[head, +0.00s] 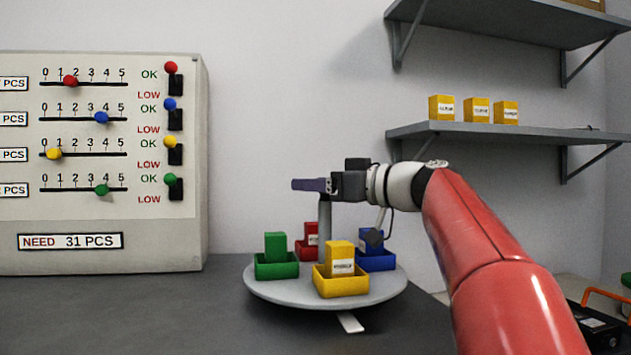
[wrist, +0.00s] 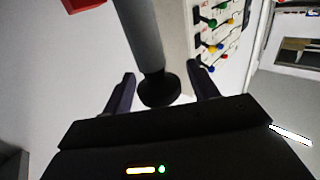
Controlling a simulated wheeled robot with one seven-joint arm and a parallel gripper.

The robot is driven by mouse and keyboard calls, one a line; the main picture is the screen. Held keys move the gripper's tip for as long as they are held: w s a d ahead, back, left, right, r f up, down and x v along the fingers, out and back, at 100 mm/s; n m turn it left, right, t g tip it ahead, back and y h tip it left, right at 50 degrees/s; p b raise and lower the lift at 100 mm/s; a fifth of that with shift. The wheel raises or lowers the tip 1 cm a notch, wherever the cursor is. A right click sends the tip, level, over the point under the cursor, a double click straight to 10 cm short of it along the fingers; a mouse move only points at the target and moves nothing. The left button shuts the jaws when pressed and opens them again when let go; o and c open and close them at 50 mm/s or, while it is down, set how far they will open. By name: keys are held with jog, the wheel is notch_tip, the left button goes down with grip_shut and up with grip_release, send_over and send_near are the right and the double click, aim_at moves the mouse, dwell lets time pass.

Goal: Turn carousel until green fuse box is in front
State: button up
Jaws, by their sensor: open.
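The carousel (head: 300,295) is a round grey disc with an upright grey post (head: 325,225) at its centre. The yellow fuse box (head: 341,262) sits in its yellow tray at the front, above a white strip (head: 350,322) on the table. The green fuse box (head: 275,247) is in its green tray at the left. The red box (head: 311,236) is at the back, partly hidden by the post. The blue box (head: 371,240) is at the right, partly covered. My gripper (head: 303,184) is open at the post's top. In the wrist view the post (wrist: 143,35) and its dark end show between the fingers (wrist: 162,88).
A panel (head: 105,215) with coloured sliders and switches stands at the left; its sign reads NEED 31 PCS. A wall shelf (head: 500,132) holds yellow boxes (head: 477,111) at the right. The dark table (head: 180,315) is clear left of the carousel.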

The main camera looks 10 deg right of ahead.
jog(key=shift+w+a, duration=0.15)
jog(key=shift+a, duration=0.05)
jog(key=shift+c, duration=0.2)
grip_shut()
